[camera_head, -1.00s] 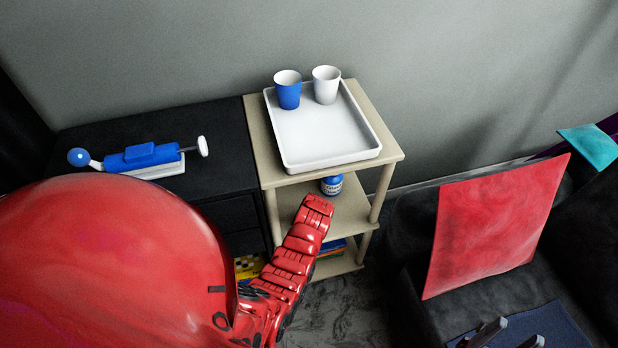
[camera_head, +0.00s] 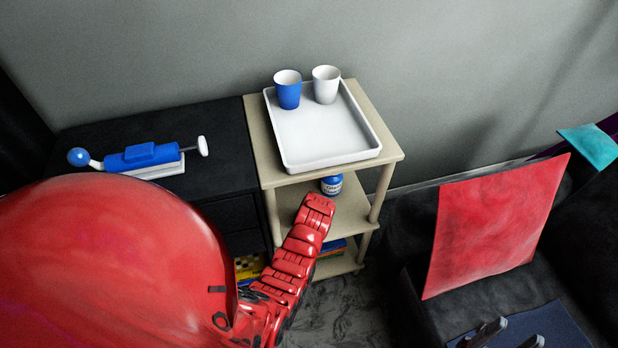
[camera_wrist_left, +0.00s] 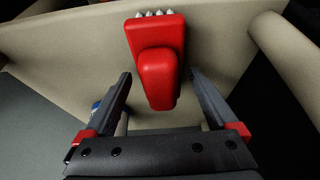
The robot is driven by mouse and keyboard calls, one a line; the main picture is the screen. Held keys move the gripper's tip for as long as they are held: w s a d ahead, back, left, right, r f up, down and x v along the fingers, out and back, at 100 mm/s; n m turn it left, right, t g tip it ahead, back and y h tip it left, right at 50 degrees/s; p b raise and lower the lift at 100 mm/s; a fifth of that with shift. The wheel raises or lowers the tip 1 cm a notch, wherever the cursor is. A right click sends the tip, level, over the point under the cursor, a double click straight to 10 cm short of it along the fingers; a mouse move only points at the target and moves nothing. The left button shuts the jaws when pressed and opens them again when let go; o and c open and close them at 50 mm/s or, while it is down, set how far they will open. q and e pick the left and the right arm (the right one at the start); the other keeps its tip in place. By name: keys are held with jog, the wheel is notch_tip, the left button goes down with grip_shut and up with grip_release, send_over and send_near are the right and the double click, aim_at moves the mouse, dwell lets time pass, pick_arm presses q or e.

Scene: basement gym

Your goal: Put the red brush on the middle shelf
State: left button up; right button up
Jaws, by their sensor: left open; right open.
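The red brush (camera_wrist_left: 157,65), with pale bristles at its far end, shows in the left wrist view against the beige board of the shelf unit. My left gripper (camera_wrist_left: 161,78) is open, one finger on each side of the brush handle, with visible gaps. The head view shows the beige shelf unit with its middle shelf (camera_head: 345,212) partly covered by my red left arm. The brush and left gripper are hidden there. My right gripper (camera_head: 510,337) is open and empty at the bottom right, over a dark blue cloth.
A white tray (camera_head: 325,140) with a blue cup (camera_head: 288,92) and a white cup (camera_head: 326,86) is on the top shelf. A blue bottle (camera_head: 332,184) stands on the middle shelf.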

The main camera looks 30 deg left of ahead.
pick_arm(q)
jog(key=v, duration=1.1)
jog(key=shift+f+b, duration=0.1)
jog(key=shift+b, duration=0.25)
